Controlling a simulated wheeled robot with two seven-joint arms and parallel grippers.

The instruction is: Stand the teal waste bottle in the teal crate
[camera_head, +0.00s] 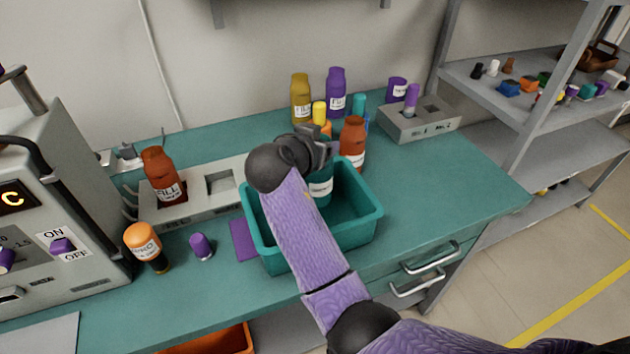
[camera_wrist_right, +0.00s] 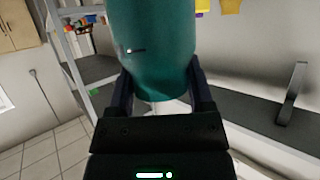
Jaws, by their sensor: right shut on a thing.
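The teal crate (camera_head: 372,222) stands on the teal bench top, in the middle of the head view. The teal waste bottle (camera_head: 321,190) is held upright over or inside the crate, partly hidden by my gripper and wrist; I cannot tell if its base touches the crate floor. My right gripper (camera_head: 318,150) is shut on the teal bottle. In the right wrist view the bottle (camera_wrist_right: 155,50) fills the space between the two fingers (camera_wrist_right: 165,92). My left gripper is not in view.
A rust-coloured bottle (camera_head: 353,140) stands just behind the crate, near yellow (camera_head: 300,98) and purple (camera_head: 336,92) bottles. A grey holder (camera_head: 195,205) with another rust bottle (camera_head: 160,172) is left of it.

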